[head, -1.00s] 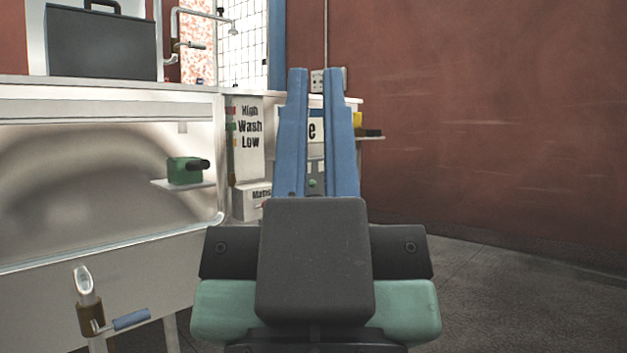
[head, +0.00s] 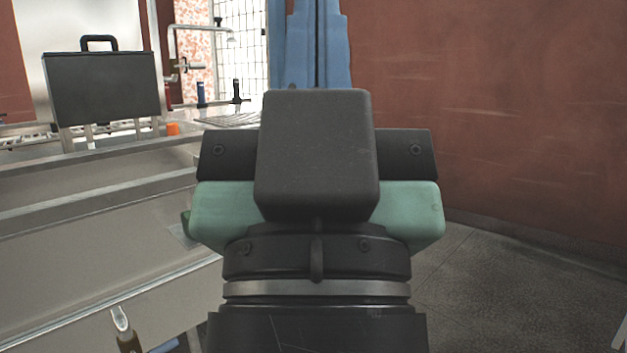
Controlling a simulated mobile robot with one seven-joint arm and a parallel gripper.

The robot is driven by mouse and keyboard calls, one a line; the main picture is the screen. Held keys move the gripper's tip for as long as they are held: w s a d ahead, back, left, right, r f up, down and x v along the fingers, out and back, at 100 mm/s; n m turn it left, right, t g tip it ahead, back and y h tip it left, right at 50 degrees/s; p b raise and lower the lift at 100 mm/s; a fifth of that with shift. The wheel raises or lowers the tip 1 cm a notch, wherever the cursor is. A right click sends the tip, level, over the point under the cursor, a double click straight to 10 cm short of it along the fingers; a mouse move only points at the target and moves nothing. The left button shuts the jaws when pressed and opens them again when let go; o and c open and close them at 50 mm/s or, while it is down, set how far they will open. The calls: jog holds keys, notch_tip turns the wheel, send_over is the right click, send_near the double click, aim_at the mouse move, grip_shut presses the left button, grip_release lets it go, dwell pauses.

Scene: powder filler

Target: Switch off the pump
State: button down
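My gripper (head: 318,40) points away from me at the top centre. Its two blue fingers lie close together with only a thin line between them, and it looks shut and empty. The fingertips run out of the top of the picture. No pump switch shows clearly. The labelled white panels that stood behind my gripper are hidden by the gripper body.
A long metal bench (head: 90,200) fills the left side. A dark case (head: 103,90) stands on it at the back, with an orange cap (head: 173,129) nearby. A metal tap (head: 205,32) stands behind. A red wall (head: 530,120) and clear dark floor (head: 520,290) lie to the right.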

notch_tip(320, 180, up, 36)
jog(key=p, duration=3.3)
jog(key=shift+f, duration=0.15)
